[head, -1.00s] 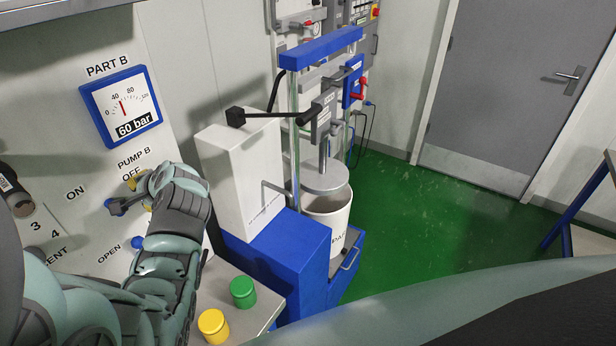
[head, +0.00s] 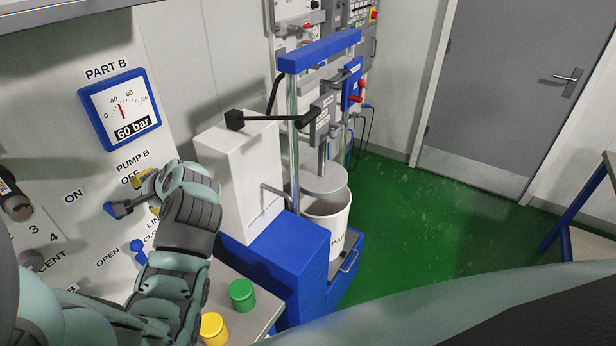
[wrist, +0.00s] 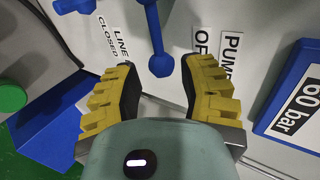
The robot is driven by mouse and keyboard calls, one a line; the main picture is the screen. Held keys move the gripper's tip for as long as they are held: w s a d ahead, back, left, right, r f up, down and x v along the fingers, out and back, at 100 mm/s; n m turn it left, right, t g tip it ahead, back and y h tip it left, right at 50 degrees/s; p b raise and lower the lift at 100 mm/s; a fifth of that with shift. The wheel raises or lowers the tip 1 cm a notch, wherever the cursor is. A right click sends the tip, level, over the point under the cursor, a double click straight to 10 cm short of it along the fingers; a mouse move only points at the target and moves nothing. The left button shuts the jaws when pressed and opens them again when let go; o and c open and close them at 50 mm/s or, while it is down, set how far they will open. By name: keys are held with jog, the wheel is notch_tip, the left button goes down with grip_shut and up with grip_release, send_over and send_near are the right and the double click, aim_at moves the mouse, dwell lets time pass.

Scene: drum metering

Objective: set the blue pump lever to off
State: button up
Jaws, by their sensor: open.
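The blue pump lever (head: 119,208) is on the white panel under the PUMP B label, between the ON and OFF marks. Its visible end points left, on the ON side. My gripper (head: 150,195) is just right of it, with its yellow fingers open. In the wrist view, a blue lever (wrist: 155,35) with a rounded end lies between the open fingertips (wrist: 162,66), with gaps on both sides. I cannot tell whether anything touches. The OFF label is partly covered by a finger in the wrist view.
A second blue lever (head: 138,249), by the OPEN and LINE labels, sits just below. The blue-framed gauge (head: 119,108) reading 60 bar is above. A white and blue drum press (head: 240,175) stands close on the right. Green (head: 242,295) and yellow (head: 213,329) jars stand on the ledge below.

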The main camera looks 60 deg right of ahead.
jog(key=v, duration=0.8)
jog(key=shift+d+f, duration=0.1)
